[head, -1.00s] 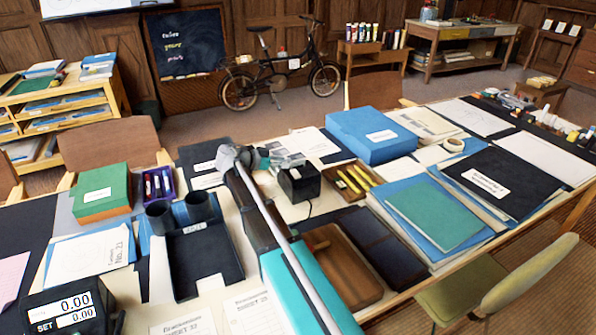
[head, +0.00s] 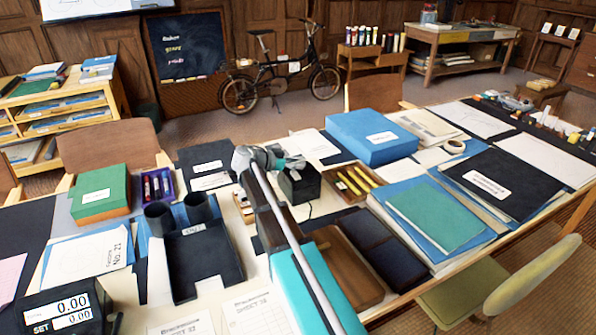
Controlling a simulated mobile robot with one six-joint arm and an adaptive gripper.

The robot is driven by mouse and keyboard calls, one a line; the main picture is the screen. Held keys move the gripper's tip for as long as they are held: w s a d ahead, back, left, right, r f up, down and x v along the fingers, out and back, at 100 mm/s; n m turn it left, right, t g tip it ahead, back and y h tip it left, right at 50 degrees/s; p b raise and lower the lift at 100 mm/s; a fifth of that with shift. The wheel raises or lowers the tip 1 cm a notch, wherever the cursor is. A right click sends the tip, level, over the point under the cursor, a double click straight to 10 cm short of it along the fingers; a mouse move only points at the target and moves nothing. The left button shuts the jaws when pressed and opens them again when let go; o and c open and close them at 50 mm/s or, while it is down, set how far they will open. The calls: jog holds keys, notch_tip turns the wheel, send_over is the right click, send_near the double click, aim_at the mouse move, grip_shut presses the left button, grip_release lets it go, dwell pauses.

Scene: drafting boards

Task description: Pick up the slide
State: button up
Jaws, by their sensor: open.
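My arm reaches away from me over the long table, and my gripper (head: 278,160) is at its far end, beside a small black box (head: 300,183). The gripper is small in the picture and its fingertips are hard to make out; I see nothing held in it. I cannot pick out the slide for certain; it may be too small to see or hidden behind my arm and gripper.
A black tray (head: 205,262) with two dark cups stands left of my arm. Right of it are brown and dark trays (head: 346,262), a pencil tray (head: 352,182), a blue box (head: 371,136) and folders (head: 437,215). A green box (head: 101,192) sits at left.

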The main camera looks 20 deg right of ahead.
jog(key=shift+d+f, duration=0.2)
jog(key=shift+d, duration=0.25)
grip_shut()
dwell(0.3)
